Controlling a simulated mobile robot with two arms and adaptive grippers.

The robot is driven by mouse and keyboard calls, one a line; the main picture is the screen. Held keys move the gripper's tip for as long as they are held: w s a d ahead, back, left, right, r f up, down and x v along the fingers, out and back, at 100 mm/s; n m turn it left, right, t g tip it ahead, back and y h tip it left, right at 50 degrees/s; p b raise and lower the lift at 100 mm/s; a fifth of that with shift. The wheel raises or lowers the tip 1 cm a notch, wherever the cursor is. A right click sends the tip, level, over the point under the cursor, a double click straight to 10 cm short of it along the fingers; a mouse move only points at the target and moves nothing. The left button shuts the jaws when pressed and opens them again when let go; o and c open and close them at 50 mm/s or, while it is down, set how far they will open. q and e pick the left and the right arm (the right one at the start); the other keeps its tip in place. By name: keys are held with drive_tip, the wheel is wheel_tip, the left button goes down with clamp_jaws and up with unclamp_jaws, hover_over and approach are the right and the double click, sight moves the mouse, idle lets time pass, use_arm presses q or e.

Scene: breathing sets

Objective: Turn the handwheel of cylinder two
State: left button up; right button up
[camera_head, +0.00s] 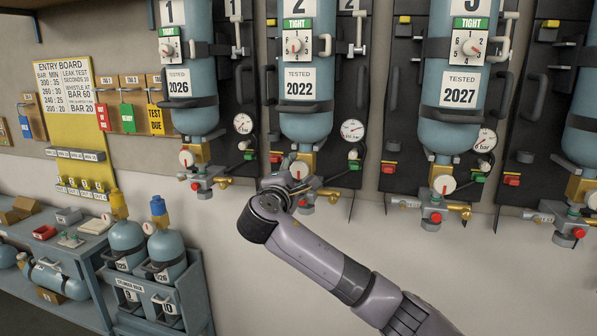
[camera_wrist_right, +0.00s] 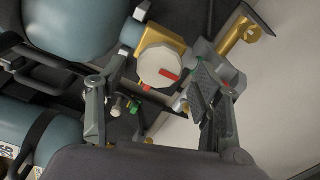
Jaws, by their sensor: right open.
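Cylinder two (camera_head: 306,128) hangs upside down on its dark back board, with a "2" label, a green TIGHT tag and a "TESTED 2022" label. Its handwheel (camera_head: 299,170) is a pale round knob at the brass valve below the cylinder, partly hidden by my right gripper (camera_head: 284,180). In the right wrist view the handwheel (camera_wrist_right: 160,67) is whitish with a red mark, in front of the brass valve block (camera_wrist_right: 172,42). The right gripper (camera_wrist_right: 158,80) is open, one finger to each side of the handwheel; I cannot tell whether they touch it. My left gripper is not in view.
Cylinder one (camera_head: 188,110) hangs to the left and cylinder three (camera_head: 452,120) to the right, with similar valves. A gauge (camera_head: 352,130) sits beside cylinder two. A rack with spare cylinders (camera_head: 165,300) stands lower left. The wall below is bare.

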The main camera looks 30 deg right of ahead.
drive_tip(key=v, duration=0.8)
drive_tip(key=shift+s+a, duration=0.3)
drive_tip(key=shift+f, duration=0.1)
